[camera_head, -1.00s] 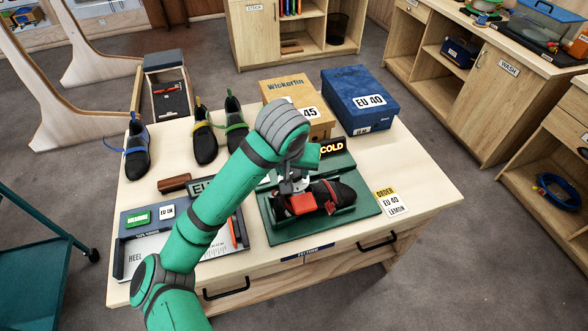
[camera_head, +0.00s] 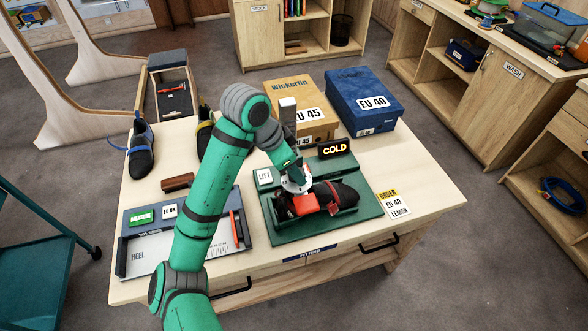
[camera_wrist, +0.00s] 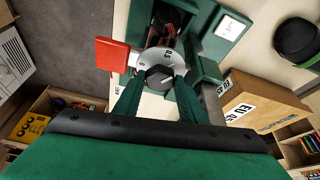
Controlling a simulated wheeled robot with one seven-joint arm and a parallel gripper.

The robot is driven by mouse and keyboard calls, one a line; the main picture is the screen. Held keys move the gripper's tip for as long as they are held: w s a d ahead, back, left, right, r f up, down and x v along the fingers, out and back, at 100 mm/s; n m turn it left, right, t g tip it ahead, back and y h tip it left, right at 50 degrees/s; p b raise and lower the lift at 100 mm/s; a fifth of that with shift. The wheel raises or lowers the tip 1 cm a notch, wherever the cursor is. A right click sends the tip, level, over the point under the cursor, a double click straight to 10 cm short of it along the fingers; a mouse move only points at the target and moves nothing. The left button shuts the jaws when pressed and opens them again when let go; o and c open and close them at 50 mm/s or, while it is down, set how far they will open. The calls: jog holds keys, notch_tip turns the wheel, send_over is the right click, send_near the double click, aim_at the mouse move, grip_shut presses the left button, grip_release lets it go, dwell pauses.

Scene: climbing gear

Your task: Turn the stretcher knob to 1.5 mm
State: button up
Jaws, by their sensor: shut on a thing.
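The stretcher (camera_head: 277,228) is a green fixture on the bench, holding a dark shoe (camera_head: 345,194) with red trim. Its round grey-white dial (camera_head: 301,187) is at the shoe's left end, and the dial also shows in the wrist view (camera_wrist: 146,58). A black knob (camera_wrist: 158,77) sits on the dial, with a small light mark on its face. Some dial figures show, but I cannot read the setting surely. My gripper (camera_wrist: 157,88) has a finger on either side of the knob and is shut on it. In the head view my wrist hides the knob.
A red block (camera_head: 305,204) sits beside the dial, close to my fingers. A lit COLD sign (camera_head: 335,148) and a LIFT plate (camera_head: 265,176) stand behind. The EU 45 box (camera_head: 290,92) and blue EU 40 box (camera_head: 362,98) are at the back; a size gauge (camera_head: 135,262) lies left.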

jog(key=shift+a+m+g, duration=0.1)
jog(key=shift+m+g, duration=0.3)
jog(key=shift+m, duration=0.6)
jog(key=o, duration=1.1)
jog(key=shift+c, duration=0.2)
jog(key=v, duration=1)
jog(key=shift+a+r, duration=0.25)
jog(key=shift+r, duration=0.1)
jog(key=shift+c, duration=0.2)
